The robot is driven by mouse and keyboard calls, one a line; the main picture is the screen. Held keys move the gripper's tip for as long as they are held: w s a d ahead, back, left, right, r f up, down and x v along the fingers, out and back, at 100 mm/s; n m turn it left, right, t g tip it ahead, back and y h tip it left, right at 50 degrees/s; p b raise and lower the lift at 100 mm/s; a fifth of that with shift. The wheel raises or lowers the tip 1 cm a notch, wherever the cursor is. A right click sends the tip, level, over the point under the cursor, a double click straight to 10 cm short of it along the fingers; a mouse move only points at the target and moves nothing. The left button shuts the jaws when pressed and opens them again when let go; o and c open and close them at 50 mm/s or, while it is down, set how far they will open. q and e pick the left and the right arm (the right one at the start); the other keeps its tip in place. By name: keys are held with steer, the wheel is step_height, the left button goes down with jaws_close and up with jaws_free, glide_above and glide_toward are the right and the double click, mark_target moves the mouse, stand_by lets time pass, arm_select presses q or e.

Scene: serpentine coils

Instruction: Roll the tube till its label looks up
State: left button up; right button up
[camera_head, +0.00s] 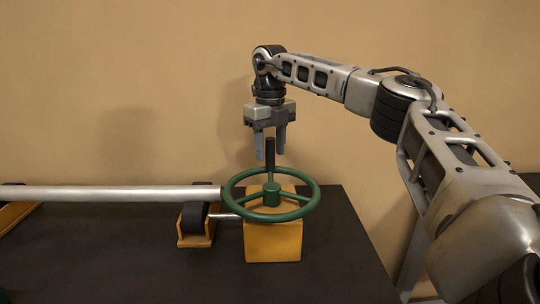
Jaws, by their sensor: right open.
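A silver tube (110,192) lies level along the left side of the dark table. Its right end meets a black roller (193,218) on a yellow bracket. No label shows on the side I see. A green handwheel (235,206) with an upright black handle (270,158) sits on a yellow block (273,243), and a short shaft runs from the block to the roller. My right gripper (270,156) points down over the handwheel. Its fingers are apart at the top of the handle, one on each side, and I cannot tell if they touch it. My left gripper is not in view.
Another yellow support (17,215) stands under the tube at the far left. The dark table (335,265) is clear in front and to the right of the block. A plain tan wall stands behind.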

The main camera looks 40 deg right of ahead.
steer(key=shift+f, duration=1)
jaws_close()
